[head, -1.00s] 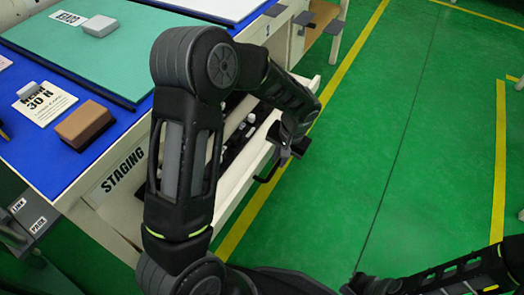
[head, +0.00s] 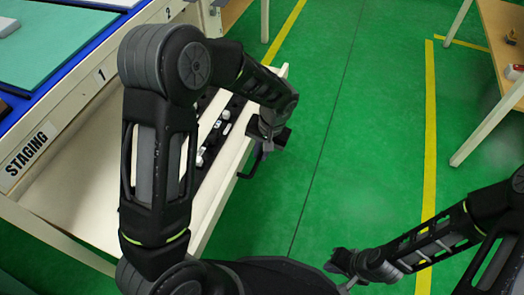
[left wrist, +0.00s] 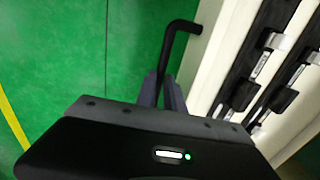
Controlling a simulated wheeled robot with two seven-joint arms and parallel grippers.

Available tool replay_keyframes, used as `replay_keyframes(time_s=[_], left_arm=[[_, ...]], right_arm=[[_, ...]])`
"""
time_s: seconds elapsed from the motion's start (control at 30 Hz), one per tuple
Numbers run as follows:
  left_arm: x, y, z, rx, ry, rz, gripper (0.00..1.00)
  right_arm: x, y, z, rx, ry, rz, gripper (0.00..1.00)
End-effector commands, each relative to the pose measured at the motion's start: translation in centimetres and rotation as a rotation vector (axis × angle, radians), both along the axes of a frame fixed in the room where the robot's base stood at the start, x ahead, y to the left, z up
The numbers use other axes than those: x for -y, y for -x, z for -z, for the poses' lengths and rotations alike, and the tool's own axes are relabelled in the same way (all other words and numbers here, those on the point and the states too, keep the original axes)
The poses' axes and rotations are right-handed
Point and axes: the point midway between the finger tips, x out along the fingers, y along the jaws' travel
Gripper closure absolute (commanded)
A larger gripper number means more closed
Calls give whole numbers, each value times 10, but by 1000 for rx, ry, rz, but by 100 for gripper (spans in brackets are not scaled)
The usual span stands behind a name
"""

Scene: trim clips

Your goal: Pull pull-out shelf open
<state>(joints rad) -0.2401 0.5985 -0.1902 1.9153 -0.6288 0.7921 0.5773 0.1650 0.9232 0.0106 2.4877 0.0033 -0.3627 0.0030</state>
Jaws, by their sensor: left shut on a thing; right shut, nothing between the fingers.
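The white pull-out shelf (head: 78,187) stands well out from the bench under the "STAGING" label. Its black bar handle (head: 255,164) is on the outer front face. The handle also shows in the left wrist view (left wrist: 178,36), bent out from the white front. My left gripper (head: 267,148) is shut on the handle; its fingers (left wrist: 163,92) are around the bar in the left wrist view. My left arm hides part of the shelf. My right gripper (head: 344,266) is shut and empty, low over the floor and apart from the shelf.
Black holders with white and grey clips (head: 222,122) lie in the shelf along its front. The blue-topped bench (head: 62,58) with a green mat (head: 40,40) is at upper left. A wooden-topped table (head: 502,35) stands at upper right. Green floor between is clear.

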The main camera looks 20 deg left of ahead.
Motion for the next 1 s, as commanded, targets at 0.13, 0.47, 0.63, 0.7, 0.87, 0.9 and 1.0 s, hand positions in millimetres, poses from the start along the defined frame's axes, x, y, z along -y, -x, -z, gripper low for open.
replay_keyframes(time_s=[0.13,0.47,0.63,0.7,0.87,0.9,1.0], left_arm=[[3,0,0,1,5,0,100],[6,0,0,2,9,2,83],[4,0,0,2,7,2,69],[4,0,0,2,6,1,66],[3,0,0,1,4,1,66],[2,0,-1,2,4,0,66],[3,0,-5,2,4,0,66]], right_arm=[[-1,0,0,0,-1,-1,100],[0,0,0,-1,0,-1,100],[0,0,0,-1,0,-1,100],[0,0,0,0,0,-1,100],[0,0,0,0,0,0,100],[0,0,0,0,0,0,100],[0,0,-2,-1,0,-1,100]])
